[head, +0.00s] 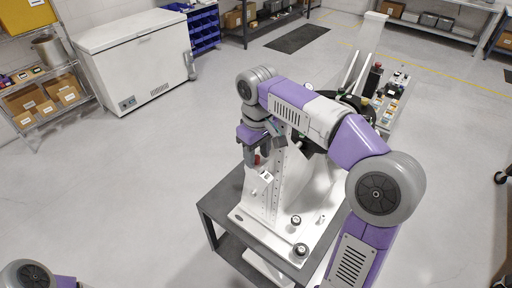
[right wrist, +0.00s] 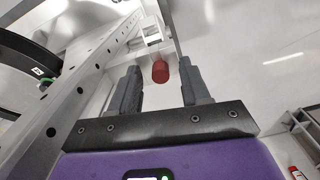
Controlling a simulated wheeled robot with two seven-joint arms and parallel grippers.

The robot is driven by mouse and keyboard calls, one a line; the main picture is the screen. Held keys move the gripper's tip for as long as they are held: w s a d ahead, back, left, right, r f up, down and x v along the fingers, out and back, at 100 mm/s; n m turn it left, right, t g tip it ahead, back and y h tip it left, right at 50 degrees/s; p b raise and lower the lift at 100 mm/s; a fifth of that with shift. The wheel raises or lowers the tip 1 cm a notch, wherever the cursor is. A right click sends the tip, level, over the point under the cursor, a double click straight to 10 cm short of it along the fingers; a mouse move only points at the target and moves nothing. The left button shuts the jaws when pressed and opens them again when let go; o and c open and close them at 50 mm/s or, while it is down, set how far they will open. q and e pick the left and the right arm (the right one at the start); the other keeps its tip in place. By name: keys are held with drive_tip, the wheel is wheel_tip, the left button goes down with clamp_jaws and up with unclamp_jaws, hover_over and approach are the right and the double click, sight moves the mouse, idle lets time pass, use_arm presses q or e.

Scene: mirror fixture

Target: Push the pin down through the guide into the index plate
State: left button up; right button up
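The pin's red knob (head: 258,159) shows small beneath my right gripper (head: 254,150), at the upper side of the white fixture. In the right wrist view the red knob (right wrist: 160,71) lies between the tips of my right gripper (right wrist: 159,68). Both fingers stand apart from it, with gaps on each side. A white block (head: 264,176), likely the guide, sits by the knob; it also shows in the right wrist view (right wrist: 150,34). The pin's shaft is hidden. A dark round disc (right wrist: 22,66), perhaps the index plate, shows at left there. My left gripper is out of view.
The white fixture (head: 256,222) stands on a dark grey table (head: 207,222), with round knobs (head: 300,249) at its front corner. A perforated upright (right wrist: 84,88) runs close left of the right gripper. A white freezer (head: 134,62) and shelves stand far behind. The floor at left is clear.

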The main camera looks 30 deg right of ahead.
sight(257, 158)
wheel_tip(257, 158, up, 8)
drive_tip(key=shift+f+p, duration=0.2)
drive_tip(key=shift+p, duration=0.5)
idle(0.4)
